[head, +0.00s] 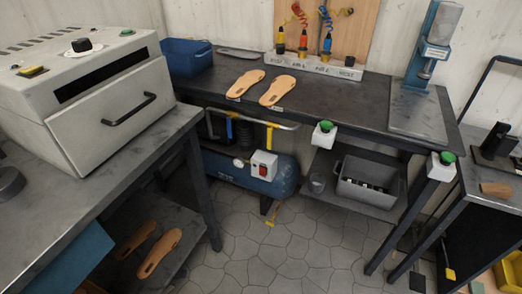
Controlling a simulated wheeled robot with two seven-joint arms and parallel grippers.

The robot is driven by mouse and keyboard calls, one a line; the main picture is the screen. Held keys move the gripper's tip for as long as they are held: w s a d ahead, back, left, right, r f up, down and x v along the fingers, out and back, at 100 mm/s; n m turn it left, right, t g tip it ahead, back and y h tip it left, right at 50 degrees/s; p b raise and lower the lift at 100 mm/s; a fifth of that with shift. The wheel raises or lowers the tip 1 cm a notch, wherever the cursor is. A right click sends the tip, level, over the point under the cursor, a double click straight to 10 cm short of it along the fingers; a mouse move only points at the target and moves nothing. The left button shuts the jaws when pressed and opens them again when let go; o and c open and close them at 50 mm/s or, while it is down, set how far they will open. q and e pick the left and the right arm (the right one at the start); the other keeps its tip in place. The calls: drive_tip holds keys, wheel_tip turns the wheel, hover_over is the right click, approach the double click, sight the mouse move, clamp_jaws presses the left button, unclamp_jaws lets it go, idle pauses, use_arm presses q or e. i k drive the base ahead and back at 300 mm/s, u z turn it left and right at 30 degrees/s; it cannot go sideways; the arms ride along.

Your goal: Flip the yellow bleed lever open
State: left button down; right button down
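A blue compressor tank (285,180) sits under the dark bench, with a grey box with a red switch (264,165) on its front. A small yellow lever-like piece (271,222) hangs at the underside of the tank, close to the floor; it looks like the bleed lever. It is too small to tell whether it is open or shut. Another yellow upright piece (270,136) shows above the tank near the pipe. Neither of my grippers is in the head view, and nothing touches the compressor.
A grey bench (150,175) with a large oven-like machine (90,95) stands at left. Its leg is left of the compressor. A grey crate (368,190) sits on the shelf right of the tank. The tiled floor (290,245) in front is clear.

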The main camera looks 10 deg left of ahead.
sight(269, 130)
drive_tip(key=u, duration=0.8)
drive_tip(key=i, duration=0.5)
